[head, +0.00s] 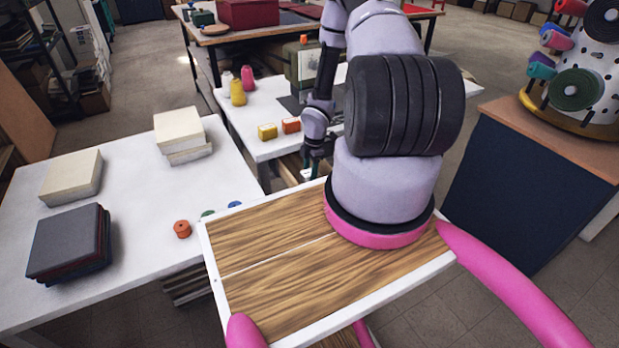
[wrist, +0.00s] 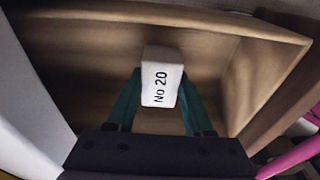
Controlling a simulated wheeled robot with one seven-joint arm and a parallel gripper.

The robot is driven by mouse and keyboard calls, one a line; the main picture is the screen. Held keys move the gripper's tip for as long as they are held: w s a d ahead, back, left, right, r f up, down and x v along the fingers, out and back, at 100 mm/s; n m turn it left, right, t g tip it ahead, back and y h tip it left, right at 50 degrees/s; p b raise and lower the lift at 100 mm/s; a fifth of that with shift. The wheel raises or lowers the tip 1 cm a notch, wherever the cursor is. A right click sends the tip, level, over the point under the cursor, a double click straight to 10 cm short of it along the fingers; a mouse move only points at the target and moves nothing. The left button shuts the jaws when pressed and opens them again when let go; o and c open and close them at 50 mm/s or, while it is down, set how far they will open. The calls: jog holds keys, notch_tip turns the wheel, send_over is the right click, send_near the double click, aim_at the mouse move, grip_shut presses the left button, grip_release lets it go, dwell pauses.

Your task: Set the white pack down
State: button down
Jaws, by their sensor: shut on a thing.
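The white pack (wrist: 161,80), a small block printed "No 20", is held between the two green fingers of my gripper (wrist: 161,92) in the wrist view. My gripper is shut on it. Behind and around it is the brown wooden inside of an open box or compartment (wrist: 85,60). I cannot tell whether the pack touches its floor. In the head view my gripper (head: 309,172) points down in the gap between the white tables, beside a wooden edge. The pack is not clear there.
A white table (head: 130,240) at left bears cream stacks (head: 72,177), a dark fabric stack (head: 68,245) and small spools (head: 182,229). Another white table (head: 255,140) holds thread cones (head: 237,92) and small boxes (head: 267,132). A dark cabinet (head: 525,190) stands at right.

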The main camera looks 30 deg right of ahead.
jog(key=shift+f, duration=0.9)
jog(key=shift+c, duration=1.4)
grip_release()
jog(key=shift+f, duration=0.1)
